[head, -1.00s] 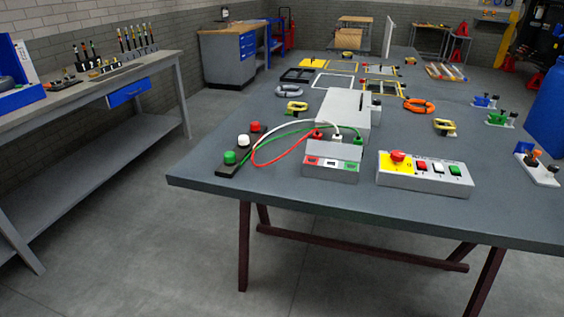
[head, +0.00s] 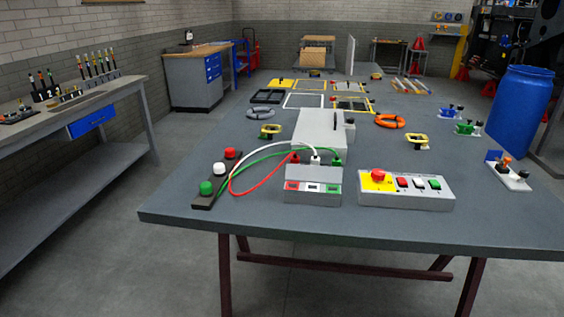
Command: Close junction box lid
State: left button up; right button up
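No part is labelled as the junction box, so I cannot tell for sure which one it is. A light grey box (head: 317,127) with a black handle-like part on its right side sits mid-table; its top looks flat. In front of it is a small grey box (head: 313,172) with red, white and green sockets, and red, white and green cables at its back. A thin white panel (head: 351,54) stands upright near the far end of the table; what it joins is too small to tell. Neither of my grippers is in view.
The grey table (head: 255,220) has a bare front strip. A button panel (head: 405,188), a black strip with coloured knobs (head: 217,180), an orange ring (head: 390,121) and a blue barrel (head: 523,98) are around. A workbench (head: 75,105) stands left, with open floor between.

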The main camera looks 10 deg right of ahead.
aim_at(298, 172)
jog(key=i+j+u, duration=0.6)
jog(key=i+u, duration=0.25)
jog(key=i+j+u, duration=0.1)
jog(key=i+u, duration=0.7)
jog(key=k+l, duration=0.05)
